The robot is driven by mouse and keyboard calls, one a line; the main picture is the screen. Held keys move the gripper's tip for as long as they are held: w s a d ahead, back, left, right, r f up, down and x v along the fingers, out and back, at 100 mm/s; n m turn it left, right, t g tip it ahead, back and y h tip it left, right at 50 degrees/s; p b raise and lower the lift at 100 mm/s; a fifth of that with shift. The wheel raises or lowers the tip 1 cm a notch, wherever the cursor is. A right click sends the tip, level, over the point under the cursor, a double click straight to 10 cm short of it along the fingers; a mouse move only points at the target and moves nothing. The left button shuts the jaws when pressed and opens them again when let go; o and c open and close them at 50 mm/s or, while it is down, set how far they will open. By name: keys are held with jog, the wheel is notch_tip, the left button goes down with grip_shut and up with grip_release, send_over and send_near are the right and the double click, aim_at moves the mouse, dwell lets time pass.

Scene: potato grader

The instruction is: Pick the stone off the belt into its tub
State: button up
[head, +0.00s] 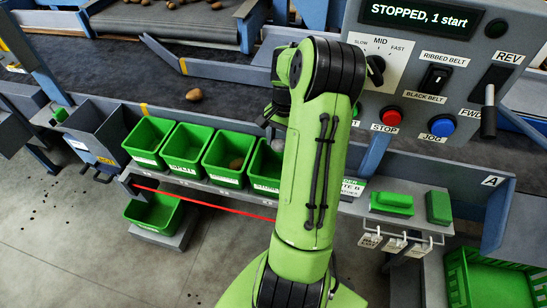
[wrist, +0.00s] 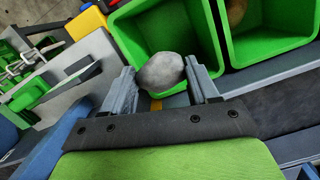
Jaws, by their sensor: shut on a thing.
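The stone (wrist: 160,72) is a smooth, rounded grey lump. In the wrist view my gripper (wrist: 160,75) is shut on it, with one finger at each side. The stone shows over the near edge of a green tub (wrist: 122,38); its height above the tub is hard to tell. In the head view this tub (head: 262,170) is the rightmost visible one in the row, partly hidden by my arm. A small grey patch of the stone (head: 277,145) shows beside my arm. My gripper is mostly hidden there.
The neighbouring green tub (head: 220,178) holds a brown potato (head: 236,163). Another potato (head: 194,95) lies on the dark belt (head: 120,75) behind the row. The control panel (head: 440,60) reads "STOPPED, 1 start".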

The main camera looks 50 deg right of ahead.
jog(key=shift+s+a+f, duration=0.2)
jog(key=shift+a+f, duration=0.05)
notch_tip(320, 180, down, 5)
jog(key=b, duration=0.5)
jog(key=shift+f, duration=0.15)
jog(key=o, duration=1.2)
notch_tip(320, 180, up, 16)
jog(key=d+p, duration=0.1)
jog(key=p, duration=0.3)
jog(key=shift+w+d+p, duration=0.15)
jog(key=shift+d+p, duration=0.15)
jog(key=shift+d, duration=0.1)
jog(key=shift+f, duration=0.15)
